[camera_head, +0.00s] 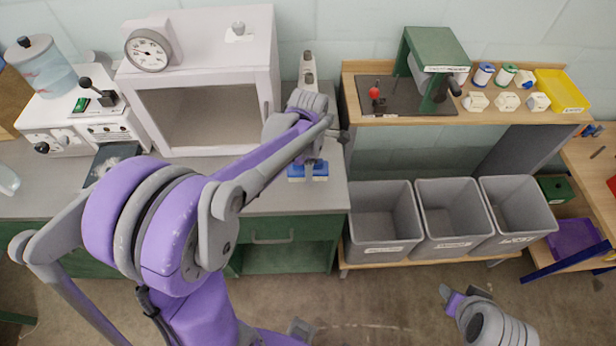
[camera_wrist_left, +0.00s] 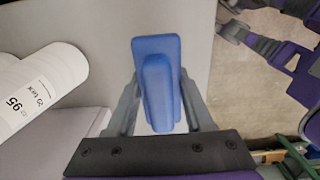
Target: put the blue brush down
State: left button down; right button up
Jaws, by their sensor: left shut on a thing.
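The blue brush (camera_head: 308,171) is at the front right part of the grey counter (camera_head: 325,196), below my left gripper (camera_head: 307,157). In the left wrist view the brush (camera_wrist_left: 158,62) lies between the two fingers of my left gripper (camera_wrist_left: 160,105), which is shut on its raised middle part. I cannot tell whether the brush touches the counter. My right gripper (camera_head: 464,297) is at the lower right of the head view, over the floor and away from the counter; its fingers are too unclear to judge.
A white oven-like cabinet (camera_head: 205,70) with a dial stands on the counter, left of the brush. Grey bins (camera_head: 378,250) stand to the right, below a wooden shelf (camera_head: 400,120). A white labelled cylinder (camera_wrist_left: 40,80) is left of the gripper in the wrist view.

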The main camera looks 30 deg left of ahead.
pick_arm(q)
jog(key=shift+f, duration=2.05)
jog(key=shift+f, duration=0.1)
jog(key=c, duration=0.7)
grip_release()
jog(key=shift+f, duration=0.15)
jog(key=shift+c, duration=0.2)
jog(key=o, duration=0.5)
jog(key=shift+c, duration=0.2)
